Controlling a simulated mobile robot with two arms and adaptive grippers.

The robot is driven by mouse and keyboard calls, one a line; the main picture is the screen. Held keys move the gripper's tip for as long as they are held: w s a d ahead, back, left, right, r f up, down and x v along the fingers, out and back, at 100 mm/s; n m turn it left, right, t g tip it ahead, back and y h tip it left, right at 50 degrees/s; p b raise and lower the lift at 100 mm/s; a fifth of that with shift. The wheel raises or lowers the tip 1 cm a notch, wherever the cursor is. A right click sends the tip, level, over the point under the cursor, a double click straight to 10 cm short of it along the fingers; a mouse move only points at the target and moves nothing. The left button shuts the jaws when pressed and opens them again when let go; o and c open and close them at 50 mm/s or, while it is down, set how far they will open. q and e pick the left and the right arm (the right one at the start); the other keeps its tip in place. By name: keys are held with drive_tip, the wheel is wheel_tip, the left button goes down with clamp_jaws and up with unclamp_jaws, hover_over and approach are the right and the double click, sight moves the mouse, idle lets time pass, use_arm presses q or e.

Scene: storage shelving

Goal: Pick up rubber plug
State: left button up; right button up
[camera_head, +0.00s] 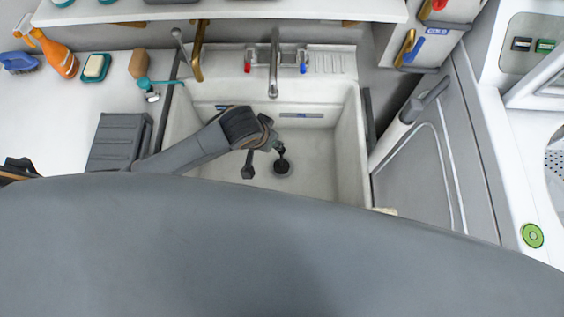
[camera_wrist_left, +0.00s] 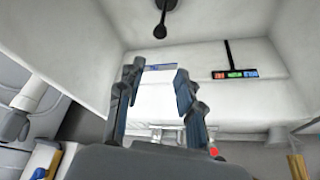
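The rubber plug (camera_head: 282,168) is a dark round piece on the floor of the white sink (camera_head: 325,180). In the left wrist view the plug (camera_wrist_left: 160,31) is near the top edge, a dark knob on a short stem with its base partly cut off. My left gripper (camera_head: 264,158) reaches down into the sink from the left, with one finger left of the plug and the other close to it. In the left wrist view the fingers of this gripper (camera_wrist_left: 158,76) are apart with nothing between them. The plug lies beyond the fingertips. My right gripper is not in view.
The tap (camera_head: 274,65) stands at the sink's back edge. The sink walls surround my gripper. A grey ribbed item (camera_head: 120,140), a soap dish (camera_head: 96,67) and an orange spray bottle (camera_head: 58,52) stand on the left counter. The sink's right half is clear.

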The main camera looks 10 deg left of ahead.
use_arm(q)
wheel_tip(320, 180, down, 8)
drive_tip(key=b, duration=0.9)
hover_over(281, 166)
drive_tip(key=shift+w+f, duration=0.15)
drive_tip(key=shift+f, duration=3.1)
drive_tip(key=shift+w+f, duration=0.1)
drive_tip(key=shift+f, duration=3.1)
clamp_jaws()
